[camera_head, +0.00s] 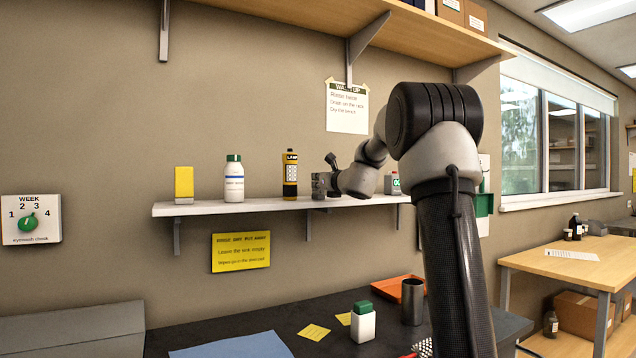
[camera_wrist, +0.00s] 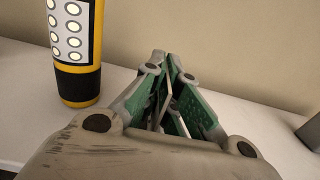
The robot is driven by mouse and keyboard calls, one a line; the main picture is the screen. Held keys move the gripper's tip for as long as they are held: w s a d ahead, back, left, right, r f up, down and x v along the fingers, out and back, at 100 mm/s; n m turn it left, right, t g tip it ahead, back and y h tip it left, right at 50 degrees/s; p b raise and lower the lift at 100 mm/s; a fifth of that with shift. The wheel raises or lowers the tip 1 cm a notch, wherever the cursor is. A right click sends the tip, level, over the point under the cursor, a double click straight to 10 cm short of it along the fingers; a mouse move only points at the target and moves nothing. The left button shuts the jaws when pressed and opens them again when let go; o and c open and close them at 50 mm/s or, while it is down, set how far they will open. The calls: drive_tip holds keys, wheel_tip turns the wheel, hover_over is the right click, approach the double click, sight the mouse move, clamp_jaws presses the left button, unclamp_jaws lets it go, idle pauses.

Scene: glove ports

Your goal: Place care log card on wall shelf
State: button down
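The wall shelf (camera_head: 255,206) is a long white board on brackets on the beige wall; its pale top also shows in the wrist view (camera_wrist: 245,122). My gripper (camera_head: 321,186) is low over the shelf, right of a yellow-and-black lamp (camera_head: 290,175). In the wrist view my gripper's (camera_wrist: 167,62) grey fingers with green plates come together at the tips. No card is readable as the care log card. Two small yellow cards, one left (camera_head: 314,332) and one right (camera_head: 345,318), lie on the dark bench; their writing is too small to read.
On the shelf stand a yellow block (camera_head: 184,182), a white bottle (camera_head: 234,179) and, beyond my arm, a small green-marked box (camera_head: 392,184). The lamp (camera_wrist: 76,45) is close left of my fingers. A wooden shelf (camera_head: 310,22) hangs above. The bench holds a green-capped container (camera_head: 363,322).

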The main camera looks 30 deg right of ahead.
drive_tip(key=c, duration=1.6)
unclamp_jaws()
drive_tip(key=shift+f, duration=0.1)
drive_tip(key=shift+c, duration=0.2)
drive_tip(key=s, duration=1.2)
drive_tip(key=s+a+f+n+g+y, duration=0.3)
drive_tip(key=s+a+f+n, duration=0.2)
drive_tip(key=s+a+n, duration=0.3)
drive_tip(key=s+a+f+n+g+y, duration=0.2)
drive_tip(key=s+a+f+n+g, duration=0.1)
drive_tip(key=s+a+f+n, duration=0.45)
drive_tip(key=s+a+f+n+g+h, duration=0.1)
drive_tip(key=s+f+n+g, duration=0.45)
drive_tip(key=s+n, duration=0.65)
drive_tip(key=s+d+f+n+g+h, duration=0.2)
drive_tip(key=s+d+f+n+h, duration=0.2)
drive_tip(key=s, duration=0.7)
wheel_tip(320, 180, down, 2)
drive_tip(key=d+n, duration=0.2)
drive_tip(key=n, duration=0.2)
drive_tip(key=shift+s+d+h, duration=0.15)
drive_tip(key=shift+d+h, duration=0.05)
drive_tip(key=shift+h, duration=0.1)
